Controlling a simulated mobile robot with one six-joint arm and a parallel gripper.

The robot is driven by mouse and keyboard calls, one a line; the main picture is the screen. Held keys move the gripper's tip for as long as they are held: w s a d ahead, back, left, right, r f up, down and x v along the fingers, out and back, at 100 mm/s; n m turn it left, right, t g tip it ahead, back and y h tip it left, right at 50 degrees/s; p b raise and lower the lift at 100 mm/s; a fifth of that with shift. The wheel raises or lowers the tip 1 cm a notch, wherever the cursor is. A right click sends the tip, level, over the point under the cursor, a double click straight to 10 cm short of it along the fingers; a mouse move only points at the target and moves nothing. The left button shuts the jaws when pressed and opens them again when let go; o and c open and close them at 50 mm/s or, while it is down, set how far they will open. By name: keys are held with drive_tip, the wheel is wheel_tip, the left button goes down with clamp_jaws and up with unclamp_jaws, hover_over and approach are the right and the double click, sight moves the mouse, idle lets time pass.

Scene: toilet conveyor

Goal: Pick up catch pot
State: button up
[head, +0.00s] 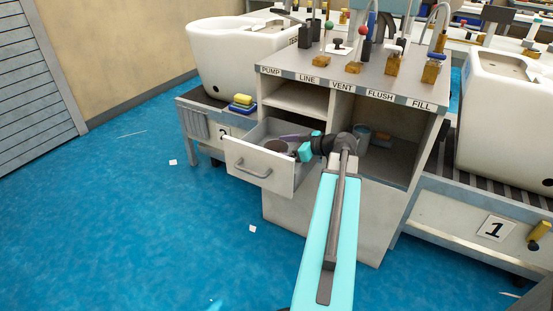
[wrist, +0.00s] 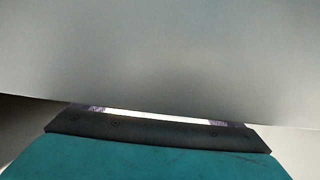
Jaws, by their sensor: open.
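A round, dark brown pot-like thing (head: 276,146) sits in the open drawer in the head view. A blue-grey round vessel (head: 362,132) stands on the open shelf to the right, partly behind my arm. I cannot tell for sure which is the catch pot. My gripper (head: 291,146) reaches into the drawer from the right, close beside the brown thing. Its jaws are open, and whether they touch it is unclear. In the wrist view, a blurred pale grey surface fills most of the picture above my teal gripper (wrist: 160,116); no pot can be made out there.
The drawer (head: 252,159) is pulled out of the grey cabinet (head: 350,75), its walls close around my gripper. Levers stand on the cabinet top. White toilets (head: 245,50) stand on conveyors at both sides. A yellow-and-blue sponge (head: 242,101) lies left. Blue floor is open at front left.

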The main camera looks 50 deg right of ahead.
sight(268, 148)
drive_tip(key=shift+w, duration=0.15)
drive_tip(key=shift+b+x, duration=0.85)
drive_tip(key=shift+x, duration=1.7)
drive_tip(key=shift+d+f, duration=0.1)
drive_tip(key=c, duration=1.2)
drive_tip(key=shift+r+p, duration=1.4)
drive_tip(key=shift+r, duration=3.6)
